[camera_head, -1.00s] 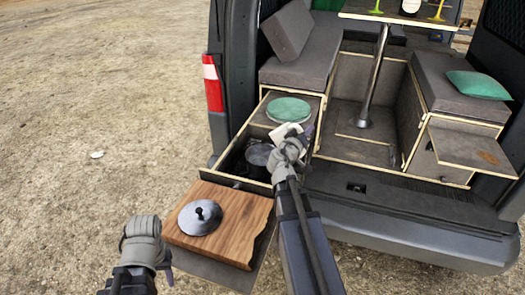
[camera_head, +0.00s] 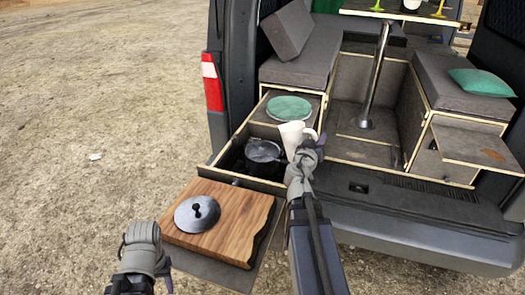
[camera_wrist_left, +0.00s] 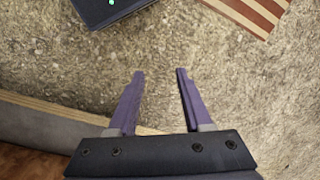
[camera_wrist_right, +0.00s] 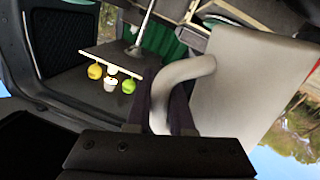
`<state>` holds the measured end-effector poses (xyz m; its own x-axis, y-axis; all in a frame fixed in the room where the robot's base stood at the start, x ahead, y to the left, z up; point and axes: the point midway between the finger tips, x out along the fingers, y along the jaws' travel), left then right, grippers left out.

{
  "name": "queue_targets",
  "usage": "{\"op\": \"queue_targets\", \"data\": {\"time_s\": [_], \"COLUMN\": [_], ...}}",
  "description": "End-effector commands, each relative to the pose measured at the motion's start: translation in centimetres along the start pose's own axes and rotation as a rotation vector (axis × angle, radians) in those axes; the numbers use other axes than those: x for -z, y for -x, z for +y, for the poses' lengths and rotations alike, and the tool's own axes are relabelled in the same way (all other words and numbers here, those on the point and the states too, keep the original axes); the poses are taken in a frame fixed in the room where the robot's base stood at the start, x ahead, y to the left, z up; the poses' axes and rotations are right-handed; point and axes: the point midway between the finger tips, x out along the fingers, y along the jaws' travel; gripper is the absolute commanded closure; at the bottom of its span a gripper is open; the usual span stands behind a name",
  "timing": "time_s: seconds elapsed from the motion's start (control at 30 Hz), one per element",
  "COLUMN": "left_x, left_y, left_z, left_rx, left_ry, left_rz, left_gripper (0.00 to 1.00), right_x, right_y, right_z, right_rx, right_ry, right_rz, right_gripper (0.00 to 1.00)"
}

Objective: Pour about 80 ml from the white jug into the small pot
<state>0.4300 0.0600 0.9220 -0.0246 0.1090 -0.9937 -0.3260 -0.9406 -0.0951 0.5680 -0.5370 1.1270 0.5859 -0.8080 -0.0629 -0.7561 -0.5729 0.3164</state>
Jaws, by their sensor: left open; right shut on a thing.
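The white jug (camera_head: 293,136) is held by its handle in my right gripper (camera_head: 312,147), above the right side of the open drawer. It looks close to upright in the head view, and its body and handle fill the right of the right wrist view (camera_wrist_right: 240,85). The small dark pot (camera_head: 263,151) sits in the drawer, just left of the jug; its inside is hard to make out. A grey lid with a black knob (camera_head: 197,213) lies on a wooden board. My left gripper (camera_head: 165,275) is open and empty over the ground, left of the board; its fingers show apart in the left wrist view (camera_wrist_left: 160,85).
The wooden board (camera_head: 235,225) lies in front of the drawer (camera_head: 215,160). A green round plate (camera_head: 289,107) sits behind the pot. The van's bumper (camera_head: 420,235) runs to the right. Open gravel lies to the left.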

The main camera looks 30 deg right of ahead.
Motion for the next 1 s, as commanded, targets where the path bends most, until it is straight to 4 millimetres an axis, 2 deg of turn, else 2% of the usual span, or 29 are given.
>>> {"op": "queue_targets", "data": {"time_s": [0.2, 0.5, 1.0], "left_x": [0.1, 0.2, 0.2], "left_y": [-1.7, -2.7, -2.9], "left_z": [0.2, 0.3, 0.3], "left_rx": [0.0, 0.0, 0.0], "left_ry": [0.0, 0.0, 0.0], "left_rz": [0.0, 0.0, 0.0], "left_gripper": [0.5, 0.5, 0.5], "right_x": [-1.4, -2.1, -2.1], "right_y": [0.2, 0.3, 0.3], "right_z": [0.9, 1.4, 1.5], "right_rx": [0.0, 0.0, 0.0], "right_ry": [-0.155, -0.287, -0.318], "right_rz": [0.031, 0.057, 0.064], "right_gripper": [1.0, 1.0, 1.0]}}
